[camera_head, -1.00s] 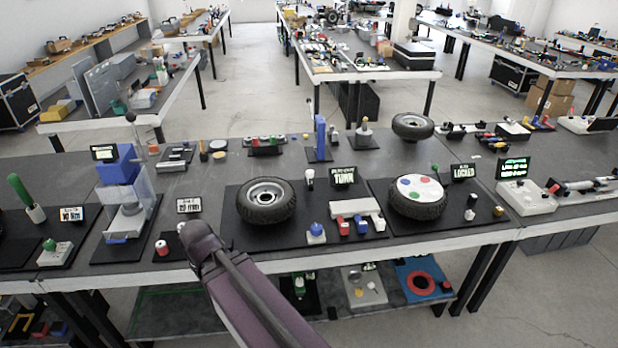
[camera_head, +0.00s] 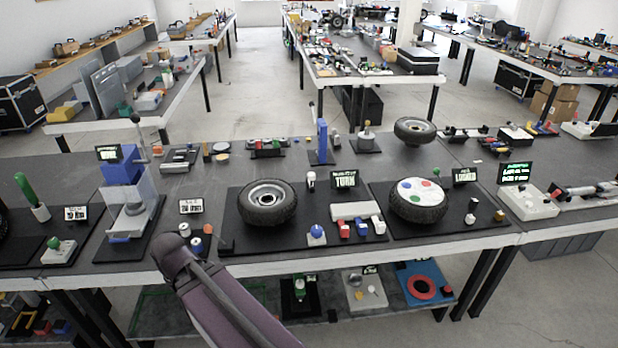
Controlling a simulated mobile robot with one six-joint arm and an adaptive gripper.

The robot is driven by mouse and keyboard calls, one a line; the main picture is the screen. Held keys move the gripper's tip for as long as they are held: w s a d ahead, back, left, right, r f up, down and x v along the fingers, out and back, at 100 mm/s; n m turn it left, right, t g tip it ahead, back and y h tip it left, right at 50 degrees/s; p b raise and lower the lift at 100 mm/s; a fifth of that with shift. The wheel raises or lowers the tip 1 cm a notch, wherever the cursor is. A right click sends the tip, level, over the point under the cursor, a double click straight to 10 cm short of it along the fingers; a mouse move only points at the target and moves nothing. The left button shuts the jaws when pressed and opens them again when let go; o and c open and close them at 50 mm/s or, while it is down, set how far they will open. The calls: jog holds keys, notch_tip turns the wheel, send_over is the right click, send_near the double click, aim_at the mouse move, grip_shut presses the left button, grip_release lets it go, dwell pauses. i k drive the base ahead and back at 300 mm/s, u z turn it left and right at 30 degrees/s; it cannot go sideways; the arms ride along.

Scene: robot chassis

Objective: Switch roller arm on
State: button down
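I cannot pick out a roller arm for certain among the small devices on the near workbench (camera_head: 330,240). My purple-grey arm link reaches up from the bottom edge, its dark rounded end in front of the bench's front edge at the left of centre. My gripper's fingers do not show. The arm covers part of the bench there.
A tyre (camera_head: 267,202) on a dark mat with a "TURN" display (camera_head: 344,179) stands centrally. Another wheel (camera_head: 418,198) with coloured dots is to its right. A blue press-like device (camera_head: 122,168) stands left. A lower shelf (camera_head: 330,310) holds more parts.

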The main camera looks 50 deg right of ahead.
aim_at(311, 175)
jog(key=u, duration=1.25)
jog(key=k, duration=0.7)
jog(key=u, duration=1.15)
jog(key=k, duration=0.2)
jog(key=z, duration=2.6)
